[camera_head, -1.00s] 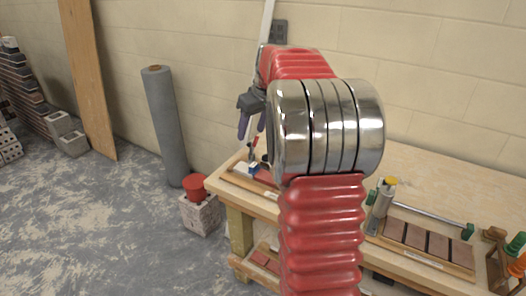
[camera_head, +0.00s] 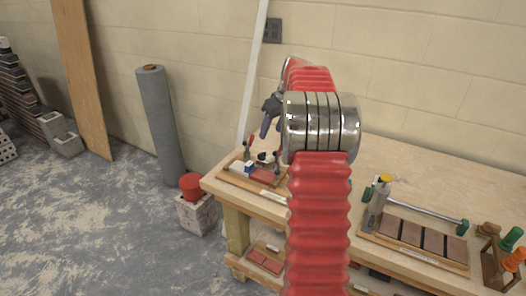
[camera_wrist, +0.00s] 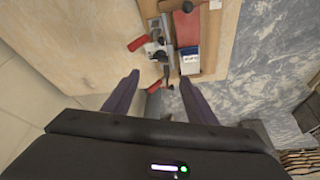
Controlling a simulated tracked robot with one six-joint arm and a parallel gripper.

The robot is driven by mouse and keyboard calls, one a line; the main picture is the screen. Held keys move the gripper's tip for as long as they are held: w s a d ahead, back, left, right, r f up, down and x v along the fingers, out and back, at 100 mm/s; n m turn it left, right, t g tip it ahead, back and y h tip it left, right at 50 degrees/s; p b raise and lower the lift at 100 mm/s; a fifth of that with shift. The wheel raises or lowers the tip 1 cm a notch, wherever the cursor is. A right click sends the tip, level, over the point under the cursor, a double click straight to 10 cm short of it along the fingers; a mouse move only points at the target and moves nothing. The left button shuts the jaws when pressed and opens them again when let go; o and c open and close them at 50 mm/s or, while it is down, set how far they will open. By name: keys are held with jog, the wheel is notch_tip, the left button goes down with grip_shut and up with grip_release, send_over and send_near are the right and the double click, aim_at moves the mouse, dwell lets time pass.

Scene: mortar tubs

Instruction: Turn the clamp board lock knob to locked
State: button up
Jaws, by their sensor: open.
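The clamp board (camera_head: 232,179) lies on the left end of the workbench. It holds a red-brown block (camera_head: 265,174), a blue-and-white piece and small clamps with dark and red parts. In the wrist view the board (camera_wrist: 226,38) is at the top, with a red clamp handle (camera_wrist: 137,43) and a round dark knob (camera_wrist: 187,7) at the top edge. I cannot tell whether that is the lock knob or how it is set. My gripper (camera_wrist: 158,88) is open and empty, its purple fingers apart and short of the board. In the head view it (camera_head: 266,126) hangs above and behind the board, partly hidden by my arm.
The workbench (camera_head: 400,160) stands against a block wall.

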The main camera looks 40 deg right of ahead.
aim_at(262, 153)
jog(key=x, duration=1.3)
jog(key=shift+w+f, duration=0.1)
jog(key=shift+c, duration=0.3)
jog(key=c, duration=1)
